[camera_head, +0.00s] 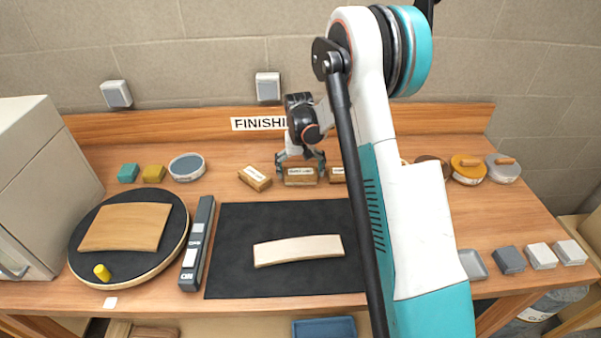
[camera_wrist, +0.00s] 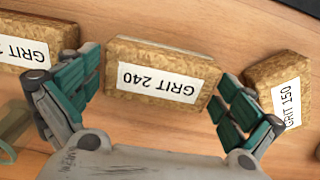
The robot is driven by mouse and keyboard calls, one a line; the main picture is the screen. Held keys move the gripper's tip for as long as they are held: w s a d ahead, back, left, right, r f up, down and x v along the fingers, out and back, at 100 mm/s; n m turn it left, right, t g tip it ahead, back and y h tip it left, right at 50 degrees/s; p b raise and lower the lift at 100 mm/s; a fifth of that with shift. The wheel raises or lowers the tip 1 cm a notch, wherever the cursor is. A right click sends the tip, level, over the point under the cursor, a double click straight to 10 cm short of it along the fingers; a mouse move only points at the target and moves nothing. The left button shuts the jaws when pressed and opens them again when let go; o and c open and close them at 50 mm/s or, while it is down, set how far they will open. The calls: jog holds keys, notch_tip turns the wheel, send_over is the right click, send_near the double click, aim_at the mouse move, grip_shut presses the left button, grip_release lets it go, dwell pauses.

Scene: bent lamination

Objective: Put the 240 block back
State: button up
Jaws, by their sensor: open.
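The 240 block (camera_wrist: 160,73) is a cork-brown block with a white label reading GRIT 240, upside down in the wrist view. It appears to rest on the wooden bench in the row near the back, and it shows in the head view (camera_head: 300,176). My gripper (camera_wrist: 157,88) is open, with one finger beyond each end of this block. A gap shows at the left finger; whether the right finger touches cannot be told. In the head view my gripper (camera_head: 300,163) is over the block.
The GRIT 150 block (camera_wrist: 280,88) lies angled close beside the right finger in the wrist view. Another grit block (camera_wrist: 38,40) is near the left finger. A pale curved wooden piece (camera_head: 298,250) lies on the black mat (camera_head: 235,220). A round turntable (camera_head: 92,267) stands left.

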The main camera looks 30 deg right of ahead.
aim_at(300, 172)
notch_tip(300, 172, up, 12)
jog(key=p, duration=0.2)
jog(key=s+a+r+n+t, duration=0.1)
jog(key=s+a+r+t, duration=0.1)
jog(key=s+a+r, duration=0.45)
jog(key=s+a+r+n+t, duration=0.1)
jog(key=s+a+r+t, duration=0.15)
jog(key=s+r, duration=0.4)
jog(key=s+a+r+n+t, duration=0.1)
jog(key=s+a+r, duration=0.2)
jog(key=s, duration=0.7)
jog(key=s+a+f+n+t, duration=0.1)
jog(key=s+a+f, duration=0.1)
jog(key=s, duration=0.7)
jog(key=shift+f+n+t, duration=0.25)
jog(key=shift+n+t, duration=0.05)
jog(key=shift+t, duration=0.05)
